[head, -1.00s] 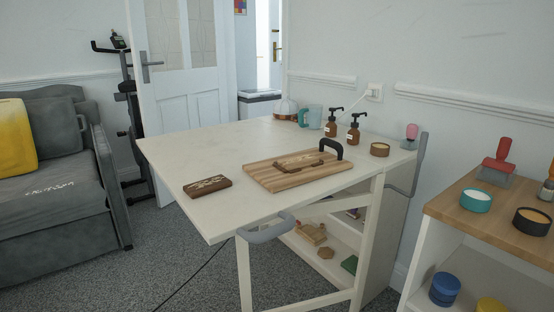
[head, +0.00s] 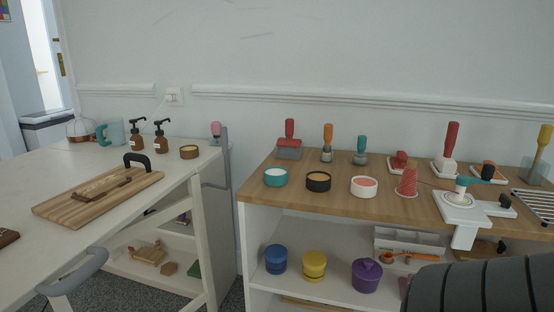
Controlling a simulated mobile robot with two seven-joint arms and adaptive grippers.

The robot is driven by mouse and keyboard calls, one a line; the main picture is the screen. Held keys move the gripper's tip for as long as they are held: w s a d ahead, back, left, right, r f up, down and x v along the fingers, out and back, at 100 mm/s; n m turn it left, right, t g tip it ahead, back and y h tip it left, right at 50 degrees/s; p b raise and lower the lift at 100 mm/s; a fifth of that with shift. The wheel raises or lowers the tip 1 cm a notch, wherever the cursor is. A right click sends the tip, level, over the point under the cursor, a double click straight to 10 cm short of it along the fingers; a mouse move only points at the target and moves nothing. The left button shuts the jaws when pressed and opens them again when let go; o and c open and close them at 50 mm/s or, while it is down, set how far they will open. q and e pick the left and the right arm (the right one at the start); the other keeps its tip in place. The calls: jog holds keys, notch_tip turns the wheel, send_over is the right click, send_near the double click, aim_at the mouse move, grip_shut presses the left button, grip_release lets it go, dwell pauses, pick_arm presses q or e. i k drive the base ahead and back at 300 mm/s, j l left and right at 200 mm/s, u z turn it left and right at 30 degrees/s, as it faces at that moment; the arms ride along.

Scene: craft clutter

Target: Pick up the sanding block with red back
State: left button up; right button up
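A small block with a red back (head: 399,159) lies towards the back of the wood-topped bench (head: 330,199), right of the middle of the view. It looks like the sanding block, but it is small and its underside cannot be made out. Neither of my grippers is in view.
A white clamp-like device (head: 462,207) is at the front edge. A white table (head: 60,165) stands left.

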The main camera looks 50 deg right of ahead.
aim_at(398, 163)
jog(key=i+l+z, duration=0.15)
jog(key=z, duration=0.55)
jog(key=k+z, duration=0.2)
jog(key=z, duration=1.5)
jog(key=i+l, duration=0.15)
jog(key=l, duration=0.15)
jog(key=i+l+u, duration=0.1)
jog(key=l, duration=0.2)
jog(key=i+u, duration=0.1)
jog(key=u, duration=1.95)
jog(key=z, duration=1.85)
